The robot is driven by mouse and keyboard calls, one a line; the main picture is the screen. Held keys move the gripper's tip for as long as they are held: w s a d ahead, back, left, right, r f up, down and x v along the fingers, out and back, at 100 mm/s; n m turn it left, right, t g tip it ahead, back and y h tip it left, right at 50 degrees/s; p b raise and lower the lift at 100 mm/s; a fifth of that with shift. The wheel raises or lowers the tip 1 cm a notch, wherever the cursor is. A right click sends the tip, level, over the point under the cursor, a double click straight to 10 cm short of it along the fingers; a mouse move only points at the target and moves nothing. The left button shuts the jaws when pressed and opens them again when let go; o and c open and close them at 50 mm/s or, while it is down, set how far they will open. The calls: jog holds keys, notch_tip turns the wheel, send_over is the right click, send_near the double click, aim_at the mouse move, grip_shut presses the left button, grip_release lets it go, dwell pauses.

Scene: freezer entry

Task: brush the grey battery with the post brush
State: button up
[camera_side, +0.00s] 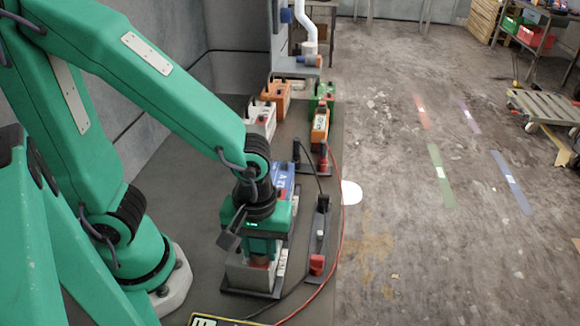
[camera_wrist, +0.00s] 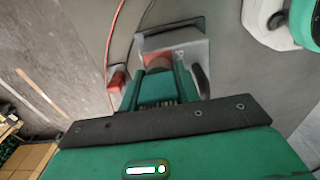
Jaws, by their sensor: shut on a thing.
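The grey battery (camera_side: 238,277) sits in a low dark tray at the bottom middle of the side view. In the wrist view its grey casing (camera_wrist: 190,48) shows beyond my fingers. My gripper (camera_side: 262,254) points down right over the battery. It is shut on a reddish-brown piece, which I take to be the post brush (camera_wrist: 157,62); only a small part shows between the green fingers (camera_wrist: 165,85). The brush is at the battery's top, but my fingers hide whether it touches a post.
A blue battery (camera_side: 284,176) stands just behind. White (camera_side: 262,119), orange (camera_side: 277,93) and green (camera_side: 322,96) batteries stand farther back, with an orange meter (camera_side: 320,127). A dark holder with a red end (camera_side: 316,264) and a red cable (camera_side: 341,207) lie to the right.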

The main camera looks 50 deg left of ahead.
jog(key=o, duration=1.1)
jog(key=shift+r, duration=0.1)
jog(key=shift+r, duration=3.85)
jog(key=shift+w+a+r+m+t, duration=0.3)
jog(key=shift+w+a+r+m, duration=0.1)
jog(key=shift+a, duration=0.15)
jog(key=shift+w+a+r+m+t, duration=0.35)
jog(key=shift+a+r+m+t, duration=0.8)
jog(key=shift+a, duration=0.85)
jog(key=shift+w+a+r+m+t, duration=0.4)
jog(key=shift+a+r+m, duration=0.55)
jog(key=shift+a+m, duration=0.9)
jog(key=shift+w+a+r+m+t, duration=0.25)
jog(key=shift+a+r+m+t, duration=0.8)
jog(key=shift+a, duration=1.15)
